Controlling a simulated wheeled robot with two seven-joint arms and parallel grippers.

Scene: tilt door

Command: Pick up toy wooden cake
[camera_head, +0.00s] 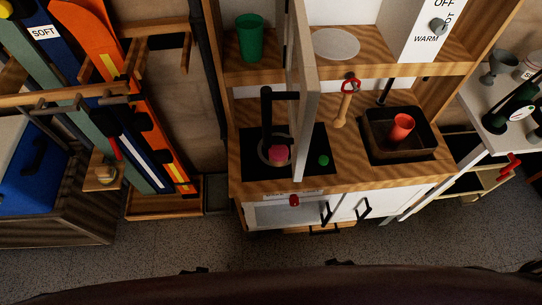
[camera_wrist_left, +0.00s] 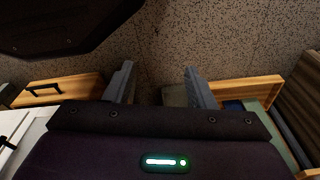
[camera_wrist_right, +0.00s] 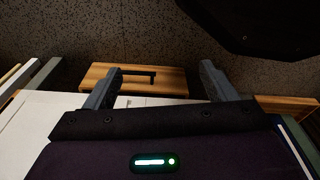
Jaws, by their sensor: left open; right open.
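No object is clearly recognisable as the toy wooden cake. A small pink rounded piece (camera_head: 278,153) sits by a ring-shaped item on the black stove top (camera_head: 305,168) of the toy kitchen; I cannot tell if it is the cake. My left gripper (camera_wrist_left: 160,76) is open and empty, its two grey fingers apart over the speckled floor. My right gripper (camera_wrist_right: 156,78) is open and empty, with a wooden drawer front (camera_wrist_right: 135,88) with a black handle showing beyond its fingers. Neither gripper can be made out in the head view.
An upright wooden panel (camera_head: 303,100) partly blocks the stove. A dark sink (camera_head: 433,145) holds a red cup (camera_head: 401,128). A green cup (camera_head: 250,38) and white plate (camera_head: 336,43) stand on the shelf. Skis (camera_head: 134,110) lean at left. The floor (camera_head: 150,240) in front is clear.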

